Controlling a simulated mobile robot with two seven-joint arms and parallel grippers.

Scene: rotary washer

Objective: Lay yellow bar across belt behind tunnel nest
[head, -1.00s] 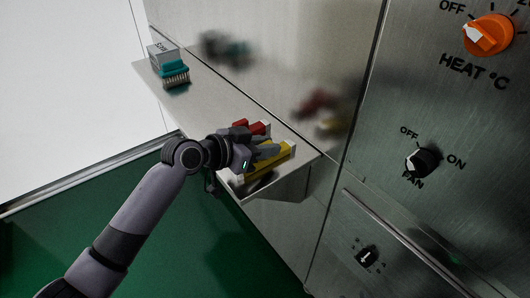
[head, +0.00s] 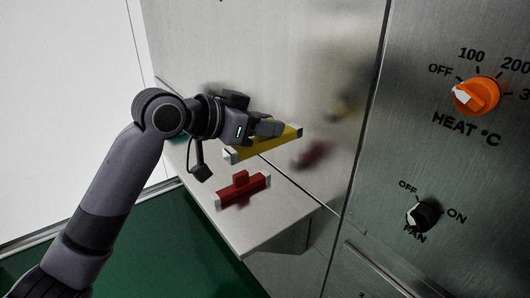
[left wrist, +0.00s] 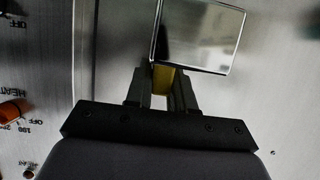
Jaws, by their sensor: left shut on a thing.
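The yellow bar (head: 266,144) has pale end caps and is held above the metal shelf in the head view. My left gripper (head: 268,129) is shut on it near its middle. In the left wrist view the fingers (left wrist: 162,88) close around a yellow part (left wrist: 163,77), and a shiny end face (left wrist: 200,37) shows beyond it. The belt and the tunnel nest are not in view. My right gripper is not in view.
A red bar (head: 243,189) with a raised block lies on the shelf (head: 262,222) below. The steel panel behind carries an orange heat knob (head: 477,96) and a black fan knob (head: 424,215). The shelf's front end is clear.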

